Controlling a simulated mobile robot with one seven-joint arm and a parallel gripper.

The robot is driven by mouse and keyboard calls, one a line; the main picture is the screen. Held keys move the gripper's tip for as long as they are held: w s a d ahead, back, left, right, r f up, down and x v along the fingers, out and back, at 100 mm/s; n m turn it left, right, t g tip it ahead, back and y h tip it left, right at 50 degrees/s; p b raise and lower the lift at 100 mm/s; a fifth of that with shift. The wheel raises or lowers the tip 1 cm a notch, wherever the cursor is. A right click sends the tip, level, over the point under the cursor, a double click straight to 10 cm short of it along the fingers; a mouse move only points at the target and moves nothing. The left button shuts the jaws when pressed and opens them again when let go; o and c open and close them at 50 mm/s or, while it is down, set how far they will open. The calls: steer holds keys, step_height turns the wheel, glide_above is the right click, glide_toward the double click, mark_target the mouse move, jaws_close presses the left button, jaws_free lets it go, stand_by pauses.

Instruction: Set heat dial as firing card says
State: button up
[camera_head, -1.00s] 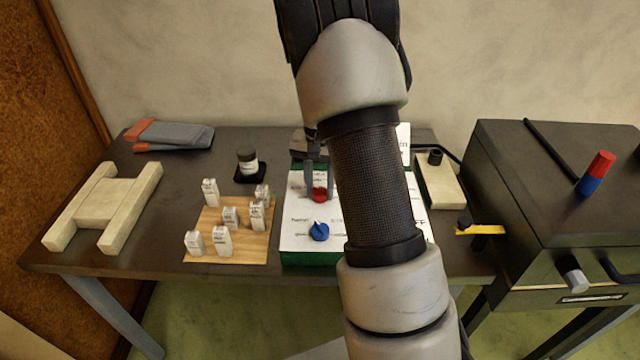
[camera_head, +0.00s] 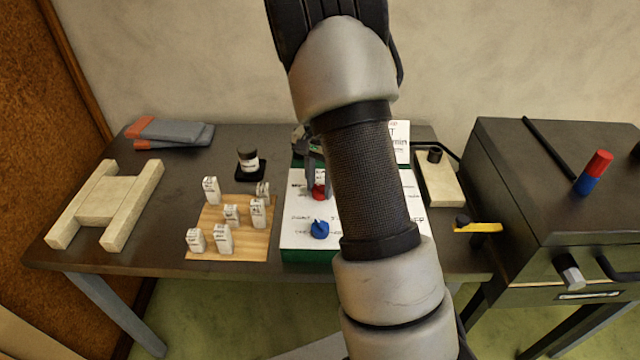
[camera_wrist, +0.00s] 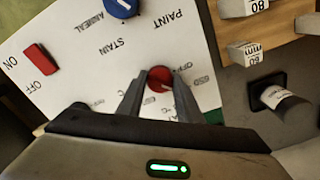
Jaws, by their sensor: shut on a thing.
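A white control panel (camera_head: 297,240) with a green edge lies on the table. It carries a red dial (camera_head: 319,192) and a blue dial (camera_head: 320,229) with a white pointer mark. My gripper (camera_wrist: 160,76) points down at the panel, its fingers shut on the sides of the red dial (camera_wrist: 160,79). The wrist view shows temperature marks around the red dial, partly hidden and too blurred to read. The blue dial (camera_wrist: 122,6) has words including STAIN, PAINT and ANNEAL. A white card (camera_head: 401,141) stands behind the panel, mostly hidden by my arm; its text ends in "T" and "min".
A red ON/OFF switch (camera_wrist: 40,59) is on the panel. A wooden board (camera_head: 203,252) with several small labelled blocks and a dark jar (camera_head: 248,160) are left of the panel. A kiln-like dark box (camera_head: 520,170) with a yellow lever (camera_head: 478,227) is at right.

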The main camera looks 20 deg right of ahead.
steer(key=o, duration=1)
steer(key=shift+o, duration=0.2)
step_height(320, 180, up, 18)
steer(key=p, duration=0.1)
steer(key=shift+f, duration=0.25)
steer(key=shift+r, duration=0.1)
steer(key=s+a+r+n+t+p, duration=0.2)
steer(key=s+a+r+n, duration=0.3)
steer(key=s, duration=0.4)
steer(key=s+a+r+n+t+p, duration=0.2)
steer(key=s+a+r, duration=0.2)
steer(key=s+r, duration=0.4)
steer(key=s+a+f+n+t+p, duration=0.1)
steer(key=s+n, duration=0.3)
steer(key=s, duration=0.4)
steer(key=shift+a+t, duration=0.25)
steer(key=shift+t, duration=0.05)
